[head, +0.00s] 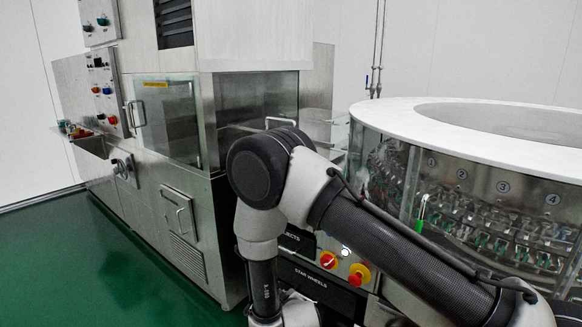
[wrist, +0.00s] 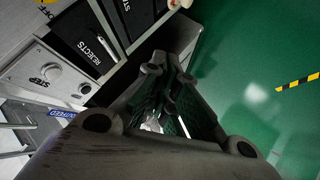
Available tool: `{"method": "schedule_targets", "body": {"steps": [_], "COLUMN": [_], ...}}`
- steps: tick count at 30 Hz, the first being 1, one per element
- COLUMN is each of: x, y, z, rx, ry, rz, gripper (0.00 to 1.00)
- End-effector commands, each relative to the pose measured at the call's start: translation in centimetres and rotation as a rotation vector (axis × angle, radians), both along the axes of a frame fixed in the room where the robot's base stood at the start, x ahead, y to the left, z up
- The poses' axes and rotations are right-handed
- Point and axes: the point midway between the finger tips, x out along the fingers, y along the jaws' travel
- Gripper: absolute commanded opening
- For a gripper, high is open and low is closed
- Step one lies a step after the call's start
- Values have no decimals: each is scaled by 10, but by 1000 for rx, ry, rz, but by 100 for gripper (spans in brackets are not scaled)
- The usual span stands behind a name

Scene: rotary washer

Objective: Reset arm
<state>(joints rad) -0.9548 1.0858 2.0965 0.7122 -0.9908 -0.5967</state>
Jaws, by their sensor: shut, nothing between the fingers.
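My gripper (wrist: 168,70) shows in the wrist view, with its two dark fingers drawn together at the tips. It is shut and holds nothing. It hangs over the green floor (wrist: 232,75), to the right of the machine's dark drawer fronts. In the head view my arm is bent in front of the machine, with its elbow high and its forearm pointing down. The gripper is out of sight below the frame there.
The rotary washer (head: 389,119) with its white round rim stands at the right, close behind my arm. A steel cabinet (head: 213,206) with a glass door stands at the left. A red knob (head: 328,260) and a yellow-based red button (head: 359,274) are near my forearm. Open floor (head: 95,265) lies at lower left.

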Motion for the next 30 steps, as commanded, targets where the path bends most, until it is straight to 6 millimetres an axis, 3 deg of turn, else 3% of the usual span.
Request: {"method": "schedule_targets", "body": {"steps": [4,8,14,18,24,30], "x": [-34,-67,-107,-127,-158,-196], "y": [1,-7,-59,-114,-203,-286], "z": [-20,-6,84,156,250,324], "rx": [15,33,33,19,12,54], "ry": [243,510,866,997,1069,1023], "rz": [2,-29,-134,-216,-346,-478], "gripper": [0,0,0,0,0,0]}}
